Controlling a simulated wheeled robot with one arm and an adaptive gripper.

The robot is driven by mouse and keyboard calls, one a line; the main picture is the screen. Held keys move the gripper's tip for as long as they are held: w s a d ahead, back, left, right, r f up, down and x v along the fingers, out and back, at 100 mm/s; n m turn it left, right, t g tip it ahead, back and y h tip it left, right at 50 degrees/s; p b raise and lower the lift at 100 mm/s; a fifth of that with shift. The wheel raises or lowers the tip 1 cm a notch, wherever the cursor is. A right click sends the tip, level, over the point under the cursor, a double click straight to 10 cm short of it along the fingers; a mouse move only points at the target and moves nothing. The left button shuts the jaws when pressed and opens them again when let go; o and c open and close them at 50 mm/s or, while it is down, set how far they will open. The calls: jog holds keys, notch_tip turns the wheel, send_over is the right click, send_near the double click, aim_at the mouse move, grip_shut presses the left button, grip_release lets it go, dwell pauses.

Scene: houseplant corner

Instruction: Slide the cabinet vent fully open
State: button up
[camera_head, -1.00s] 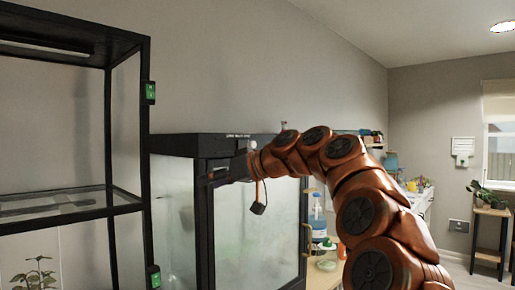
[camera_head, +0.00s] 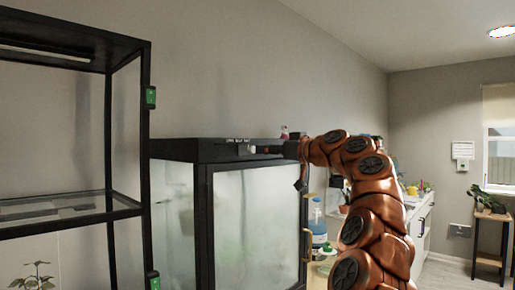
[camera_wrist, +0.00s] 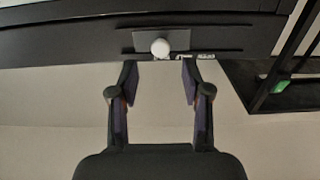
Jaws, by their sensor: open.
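The dark cabinet (camera_head: 201,150) with misted glass stands in the middle of the head view. In the wrist view its vent shows as a grey sliding plate (camera_wrist: 143,42) with a round white knob (camera_wrist: 160,47), between two long dark rails. The plate sits nearer the left end of the rails in that view. My gripper (camera_wrist: 158,68) is open and empty, its fingertips on either side of the knob in the picture and just short of it. I cannot tell whether they touch anything. In the head view the gripper is hard to make out against the cabinet's top edge.
A black shelf rack (camera_head: 145,180) stands left of the cabinet; it also shows at the right of the wrist view (camera_wrist: 262,88). Bottles (camera_head: 318,222) stand on a surface right of the cabinet. The wall above the cabinet is bare.

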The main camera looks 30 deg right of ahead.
aim_at(254, 149)
jog(key=shift+p+x, duration=0.65)
jog(key=shift+x, duration=1.65)
grip_shut()
